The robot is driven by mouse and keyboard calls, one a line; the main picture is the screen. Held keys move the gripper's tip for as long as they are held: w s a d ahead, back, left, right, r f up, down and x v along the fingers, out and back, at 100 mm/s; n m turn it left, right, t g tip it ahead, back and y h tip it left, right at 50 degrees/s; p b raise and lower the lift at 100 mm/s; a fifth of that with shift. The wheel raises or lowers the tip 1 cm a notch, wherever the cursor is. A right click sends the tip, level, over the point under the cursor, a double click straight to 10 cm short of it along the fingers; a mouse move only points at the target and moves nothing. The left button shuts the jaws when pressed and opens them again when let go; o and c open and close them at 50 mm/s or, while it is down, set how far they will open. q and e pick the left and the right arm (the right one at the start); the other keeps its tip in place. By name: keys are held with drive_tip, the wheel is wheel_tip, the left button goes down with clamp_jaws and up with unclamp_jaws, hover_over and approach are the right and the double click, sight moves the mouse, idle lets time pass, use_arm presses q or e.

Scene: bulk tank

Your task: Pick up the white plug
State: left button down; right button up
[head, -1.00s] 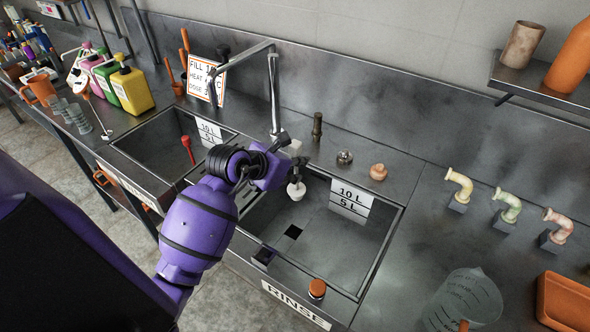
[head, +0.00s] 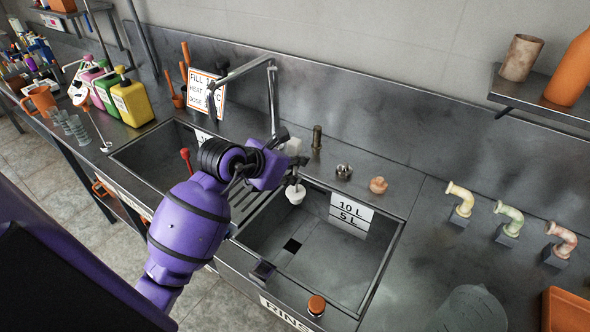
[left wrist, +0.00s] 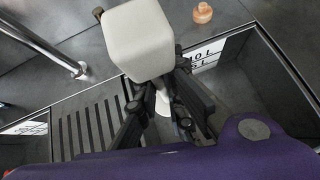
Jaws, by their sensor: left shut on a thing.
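The white plug (head: 296,194) hangs from the fingers of my left gripper (head: 294,177), over the back left part of the rinse sink (head: 335,261). My left gripper is shut on the plug's upper part, and the fingers hide that part. In the left wrist view, a piece of the white plug (left wrist: 162,104) shows between the dark fingers of the left gripper (left wrist: 164,118). The plug is apart from the sink floor. My right gripper is not in view.
A tall faucet (head: 272,98) stands behind my left gripper. A drain hole (head: 292,245) is in the sink floor. A metal strainer (head: 344,171) and an orange-brown stopper (head: 378,185) stand behind the sink.

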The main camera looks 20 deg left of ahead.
sight(288, 146)
use_arm(q)
drive_tip(key=shift+r, duration=1.7)
drive_tip(key=shift+r, duration=1.5)
